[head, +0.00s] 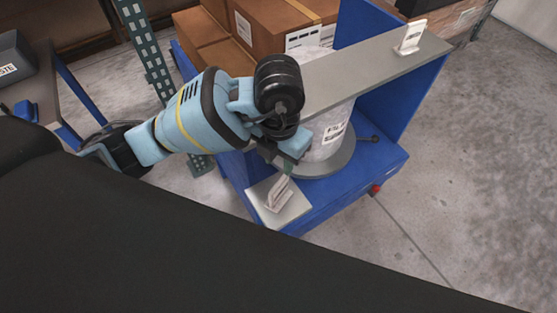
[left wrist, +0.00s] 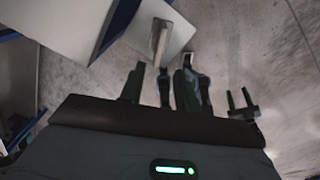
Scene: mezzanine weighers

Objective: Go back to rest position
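My left gripper (head: 288,167) is at the end of the light blue arm, just above a small pale stand (head: 278,195) on a low grey plate (head: 295,209). In the left wrist view, the gripper's dark green fingers (left wrist: 160,82) are spread with a gap between them. The pale stand (left wrist: 160,40) shows ahead of that gap on its plate (left wrist: 135,38), and I see no finger closed on it.
A blue weigher frame (head: 385,165) carries a round grey plate (head: 325,172) with a whitish drum (head: 325,135). A grey board (head: 350,70) above bears another pale stand (head: 409,38). Boxes (head: 270,25) stand behind, beside a green post (head: 148,50). Floor at right is clear.

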